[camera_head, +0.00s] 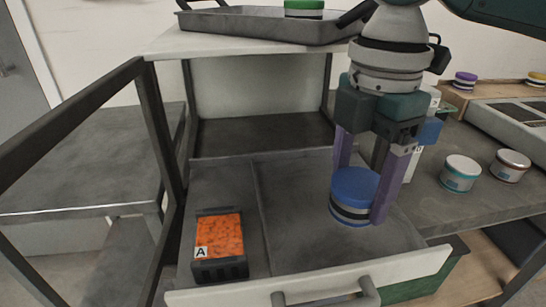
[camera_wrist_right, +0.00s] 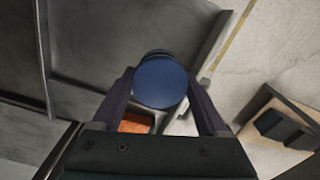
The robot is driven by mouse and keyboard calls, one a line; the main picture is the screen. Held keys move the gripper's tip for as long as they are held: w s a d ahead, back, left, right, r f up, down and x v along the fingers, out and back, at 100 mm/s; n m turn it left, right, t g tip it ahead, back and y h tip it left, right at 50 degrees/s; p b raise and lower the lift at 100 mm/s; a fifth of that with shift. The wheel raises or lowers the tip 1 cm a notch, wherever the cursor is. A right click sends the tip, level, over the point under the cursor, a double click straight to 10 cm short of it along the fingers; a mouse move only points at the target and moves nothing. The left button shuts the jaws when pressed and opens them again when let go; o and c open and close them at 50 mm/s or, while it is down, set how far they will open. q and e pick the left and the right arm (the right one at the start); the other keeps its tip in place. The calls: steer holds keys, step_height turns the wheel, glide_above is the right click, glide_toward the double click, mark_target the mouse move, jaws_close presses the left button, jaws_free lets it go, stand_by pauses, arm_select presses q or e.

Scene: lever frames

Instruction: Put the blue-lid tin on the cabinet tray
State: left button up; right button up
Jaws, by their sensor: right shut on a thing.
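The cabinet tray (camera_head: 258,25), dark grey with raised handles, rests on the cabinet's white top, above and behind the gripper. A green-lid tin (camera_head: 304,9) stands in it. My left gripper is not in view.
The pulled-out drawer (camera_head: 215,294) has a divider; an orange-filled box (camera_head: 219,245) marked A is in its left part. A teal-banded tin (camera_head: 460,173) and a red-banded tin (camera_head: 510,165) stand on the right counter. A dark frame post (camera_head: 160,130) rises at left.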

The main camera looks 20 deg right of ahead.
mark_target(352, 212)
step_height(352, 212, down, 4)
steer(key=shift+f+b, duration=0.1)
steer(key=shift+b, duration=0.4)
steer(key=shift+f, duration=0.3)
steer(key=shift+f, duration=0.1)
steer(key=o, duration=1.4)
steer(key=shift+c, duration=0.2)
step_height(352, 212, up, 12)
steer(key=p, duration=0.2)
steer(key=shift+p, duration=0.35)
